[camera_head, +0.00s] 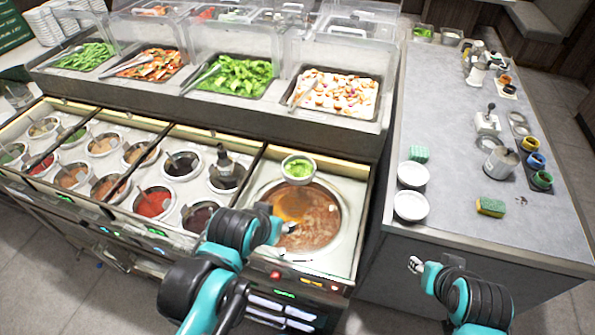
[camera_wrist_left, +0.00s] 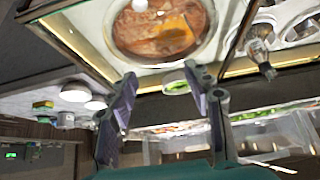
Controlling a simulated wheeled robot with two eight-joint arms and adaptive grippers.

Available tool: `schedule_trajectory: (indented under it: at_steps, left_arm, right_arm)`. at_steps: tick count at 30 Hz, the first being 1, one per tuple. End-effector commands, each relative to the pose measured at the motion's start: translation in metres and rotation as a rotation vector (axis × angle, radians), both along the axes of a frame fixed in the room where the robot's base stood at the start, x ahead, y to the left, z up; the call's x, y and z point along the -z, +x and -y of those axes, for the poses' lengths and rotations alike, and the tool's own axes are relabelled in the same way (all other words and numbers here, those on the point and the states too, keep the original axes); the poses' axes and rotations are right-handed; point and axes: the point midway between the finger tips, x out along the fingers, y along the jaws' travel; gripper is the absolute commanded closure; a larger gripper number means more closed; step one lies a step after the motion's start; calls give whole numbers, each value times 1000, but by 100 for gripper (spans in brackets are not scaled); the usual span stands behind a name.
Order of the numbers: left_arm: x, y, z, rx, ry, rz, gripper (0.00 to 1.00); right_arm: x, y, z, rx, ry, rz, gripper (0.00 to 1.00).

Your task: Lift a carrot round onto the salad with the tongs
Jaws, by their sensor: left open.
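A tray of orange and pale slices (camera_head: 150,63) sits on the upper shelf; single carrot rounds are too small to make out. Tongs (camera_head: 127,66) lie across it. A tray of green leaves (camera_head: 245,74) stands to its right, with other tongs (camera_head: 203,77) at its left side. A small bowl of greens (camera_head: 298,168) sits at the back rim of the soup well; it also shows in the left wrist view (camera_wrist_left: 176,84). My left gripper (camera_wrist_left: 168,98) is open and empty, above the counter near the soup. My right gripper (camera_head: 416,265) is at the side counter's front; its jaw state is unclear.
The soup well (camera_head: 335,218) is broad and open. Several sauce wells with ladles (camera_head: 152,203) lie left of it. Clear covers (camera_head: 235,35) stand over the trays.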

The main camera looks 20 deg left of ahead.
Motion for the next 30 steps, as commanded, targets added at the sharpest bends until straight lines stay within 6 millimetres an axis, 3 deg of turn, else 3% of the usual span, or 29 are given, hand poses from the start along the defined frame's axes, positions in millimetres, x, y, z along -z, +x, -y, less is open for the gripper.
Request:
schedule_trajectory:
  at_steps: [5,9,15,22,30]
  left_arm:
    - [-44,36,-3,-3,0,-6,49]
    - [-84,81,-8,-3,0,-12,49]
    - [-125,152,-19,-5,2,-23,49]
    - [-151,236,-35,-6,2,-35,49]
    - [-153,332,-58,-6,2,-48,49]
  right_arm:
    - [-21,0,0,0,0,0,60]
    - [-41,0,0,0,0,0,60]
    - [-67,0,0,0,0,0,60]
    - [-98,0,0,0,0,0,60]
    - [-134,0,0,0,0,0,60]
